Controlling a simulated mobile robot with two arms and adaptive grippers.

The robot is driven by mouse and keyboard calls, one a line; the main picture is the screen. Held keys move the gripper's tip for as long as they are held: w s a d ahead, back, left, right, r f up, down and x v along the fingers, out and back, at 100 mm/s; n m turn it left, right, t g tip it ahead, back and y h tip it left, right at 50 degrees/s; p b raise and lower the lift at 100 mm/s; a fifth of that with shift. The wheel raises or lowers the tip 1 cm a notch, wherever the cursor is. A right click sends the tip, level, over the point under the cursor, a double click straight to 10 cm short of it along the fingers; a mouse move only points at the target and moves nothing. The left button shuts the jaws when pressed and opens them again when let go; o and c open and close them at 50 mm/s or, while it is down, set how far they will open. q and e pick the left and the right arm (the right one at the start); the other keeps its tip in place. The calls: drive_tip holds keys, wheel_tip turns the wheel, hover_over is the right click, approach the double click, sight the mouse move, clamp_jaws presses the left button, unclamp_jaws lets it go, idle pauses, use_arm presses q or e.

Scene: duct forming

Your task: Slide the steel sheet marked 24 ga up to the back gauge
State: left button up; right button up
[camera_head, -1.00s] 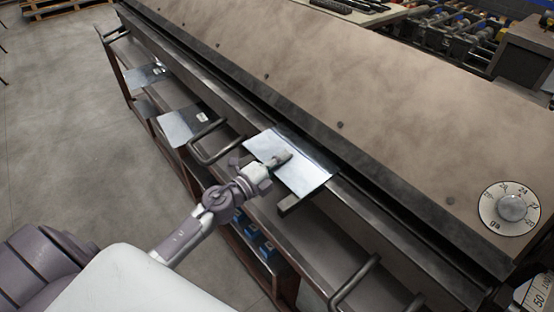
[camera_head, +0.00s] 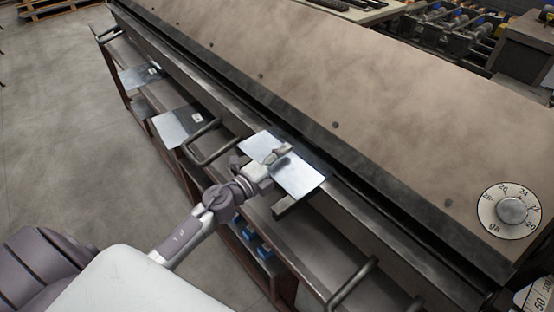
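A bright, thin steel sheet (camera_head: 301,179) lies on the front ledge of the long bending machine, its far edge at the dark slot under the clamping beam (camera_head: 310,141). I cannot read any gauge mark on it. My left gripper (camera_head: 279,154) is over the sheet with its fingertips at or very near its top face. Whether the fingers are open or shut is not clear. The back gauge is not visible behind the beam. My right gripper is out of view.
Two other sheets, a far one (camera_head: 139,78) and a nearer one (camera_head: 175,127), lie on the shelf to the left. Bar handles (camera_head: 207,158) stick out along the front. A gauge dial (camera_head: 511,209) is at the right. Open floor lies left.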

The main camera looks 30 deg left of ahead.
use_arm(q)
drive_tip(key=shift+w+d, duration=0.3)
drive_tip(key=shift+w, duration=0.15)
drive_tip(key=shift+w+d, duration=0.1)
drive_tip(key=shift+s+r, duration=0.1)
drive_tip(key=shift+s, duration=0.45)
drive_tip(key=shift+a, duration=0.2)
drive_tip(key=shift+s+a+f, duration=0.15)
drive_tip(key=shift+s+a, duration=0.05)
drive_tip(key=shift+s, duration=0.25)
drive_tip(key=shift+s+a+f, duration=0.1)
drive_tip(key=shift+s+a, duration=0.1)
drive_tip(key=shift+s, duration=0.25)
drive_tip(key=b+v, duration=0.2)
drive_tip(key=v, duration=0.6)
drive_tip(key=shift+a+r, duration=0.2)
drive_tip(key=shift+a, duration=0.1)
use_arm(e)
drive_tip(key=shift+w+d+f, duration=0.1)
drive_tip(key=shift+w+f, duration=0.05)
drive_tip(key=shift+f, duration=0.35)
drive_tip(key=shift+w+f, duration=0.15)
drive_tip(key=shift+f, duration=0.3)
use_arm(q)
drive_tip(key=shift+w, duration=0.1)
